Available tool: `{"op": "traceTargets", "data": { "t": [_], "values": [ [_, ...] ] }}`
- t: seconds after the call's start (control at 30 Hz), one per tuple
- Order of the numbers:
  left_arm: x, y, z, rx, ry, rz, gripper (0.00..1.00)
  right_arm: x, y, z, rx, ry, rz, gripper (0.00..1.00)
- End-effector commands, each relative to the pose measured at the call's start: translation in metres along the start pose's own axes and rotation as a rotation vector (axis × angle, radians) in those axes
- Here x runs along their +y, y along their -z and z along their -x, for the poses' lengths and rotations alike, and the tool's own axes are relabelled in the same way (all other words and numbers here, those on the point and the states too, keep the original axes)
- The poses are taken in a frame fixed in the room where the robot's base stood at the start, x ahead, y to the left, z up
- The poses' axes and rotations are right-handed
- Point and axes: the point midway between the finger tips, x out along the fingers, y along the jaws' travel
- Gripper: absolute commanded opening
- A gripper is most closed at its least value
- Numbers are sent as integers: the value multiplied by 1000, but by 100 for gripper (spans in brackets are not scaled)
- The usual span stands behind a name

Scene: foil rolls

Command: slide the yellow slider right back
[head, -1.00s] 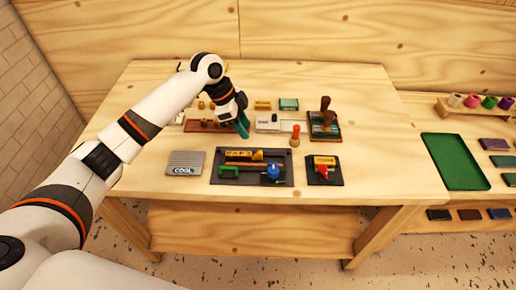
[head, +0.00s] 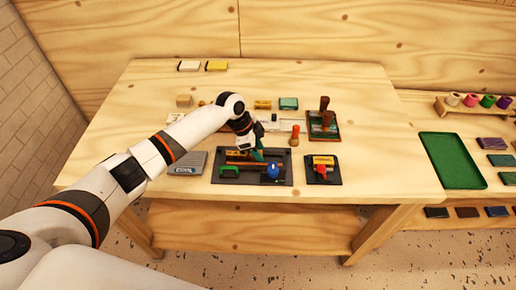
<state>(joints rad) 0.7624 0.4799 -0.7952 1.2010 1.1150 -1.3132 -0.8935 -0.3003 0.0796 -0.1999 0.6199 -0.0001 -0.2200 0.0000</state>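A black panel (head: 228,180) lies near the front middle of the table. It carries a yellow labelled strip (head: 237,154), an orange-brown bar under it, a green handle (head: 229,170) and a blue knob (head: 272,170). The yellow slider sits by the right end of the strip, where my gripper now covers most of it. My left gripper (head: 258,154) points down over the back of this panel, its teal fingers at the slider's place. I cannot tell whether the fingers touch it or how far apart they are. My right gripper is not in view.
A grey COOL plate (head: 187,163) lies left of the panel. A smaller black panel with a red part (head: 322,169) lies right. An orange-topped peg (head: 295,135) and a stand with brown handles (head: 324,124) are behind. The table's front strip is clear.

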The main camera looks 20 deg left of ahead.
Motion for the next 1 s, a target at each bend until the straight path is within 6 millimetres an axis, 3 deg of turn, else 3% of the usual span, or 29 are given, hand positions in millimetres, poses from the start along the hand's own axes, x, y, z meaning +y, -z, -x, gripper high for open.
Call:
{"op": "traceTargets", "data": {
  "t": [0.03, 0.2, 0.23, 0.47, 0.8, 1.0],
  "values": [
    [0, 0, 0, 0, 0, 0, 29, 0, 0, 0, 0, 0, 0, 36],
    [0, 0, 0, 0, 0, 0, 1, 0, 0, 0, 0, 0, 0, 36],
    [0, 0, 0, 0, 0, 0, 0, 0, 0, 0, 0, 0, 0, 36],
    [0, -3, -1, -1, 1, -1, 0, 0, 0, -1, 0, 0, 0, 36],
    [0, -58, -25, -4, 1, -1, 0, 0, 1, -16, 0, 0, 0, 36],
    [0, -64, -26, -5, 1, 0, 0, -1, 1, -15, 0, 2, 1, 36]
  ]
}}
